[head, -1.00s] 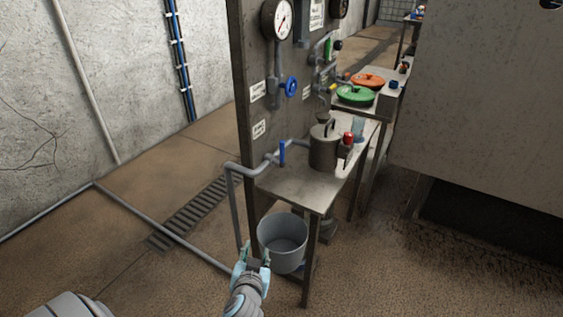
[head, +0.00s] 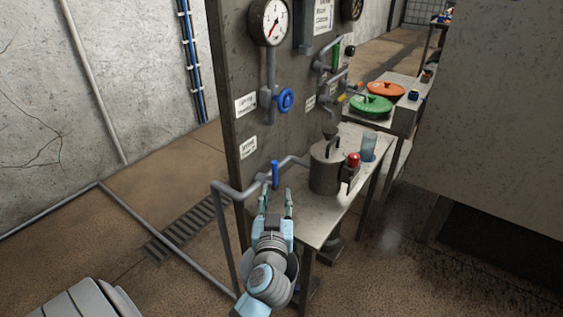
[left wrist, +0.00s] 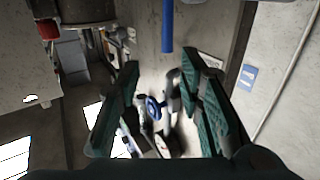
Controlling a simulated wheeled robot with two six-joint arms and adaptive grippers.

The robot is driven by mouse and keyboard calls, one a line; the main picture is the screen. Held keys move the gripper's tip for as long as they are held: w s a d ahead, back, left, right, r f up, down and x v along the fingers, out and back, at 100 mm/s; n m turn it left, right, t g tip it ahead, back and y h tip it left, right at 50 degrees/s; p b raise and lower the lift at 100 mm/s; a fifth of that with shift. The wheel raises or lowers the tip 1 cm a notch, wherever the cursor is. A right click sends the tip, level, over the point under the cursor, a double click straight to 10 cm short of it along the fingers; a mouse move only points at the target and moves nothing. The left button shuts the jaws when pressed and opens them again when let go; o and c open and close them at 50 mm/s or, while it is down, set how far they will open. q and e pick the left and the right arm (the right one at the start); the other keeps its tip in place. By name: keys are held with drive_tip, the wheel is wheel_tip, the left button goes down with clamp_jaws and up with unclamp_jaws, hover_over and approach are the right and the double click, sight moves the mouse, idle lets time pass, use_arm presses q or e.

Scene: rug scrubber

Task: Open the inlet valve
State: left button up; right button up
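A blue lever handle (head: 275,174) stands upright on the grey pipe at the left end of the metal bench. It also shows at the top of the left wrist view (left wrist: 167,25). Higher on the dark panel is a blue round handwheel (head: 285,99), also seen between the fingers in the wrist view (left wrist: 153,107). The labels are too small to read surely, so I cannot tell which is the inlet valve. My left gripper (head: 276,196) is open and empty, just in front of and below the lever, apart from it. My right gripper is not in view.
A metal pot (head: 326,170) with a red-knobbed part (head: 353,159) stands on the bench (head: 305,215), right of my gripper. A gauge (head: 270,20) hangs above. A grey pipe (head: 226,235) runs down the bench's left side. Open floor lies to the left.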

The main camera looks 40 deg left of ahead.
sight(275, 168)
use_arm(q)
drive_tip(key=x, duration=0.8)
drive_tip(key=a+x, duration=0.1)
drive_tip(key=x, duration=0.3)
drive_tip(key=shift+s+d+b, duration=0.1)
drive_tip(key=shift+s+b, duration=0.25)
drive_tip(key=shift+w+a, duration=0.2)
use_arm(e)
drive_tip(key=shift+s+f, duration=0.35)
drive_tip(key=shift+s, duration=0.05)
use_arm(q)
clamp_jaws()
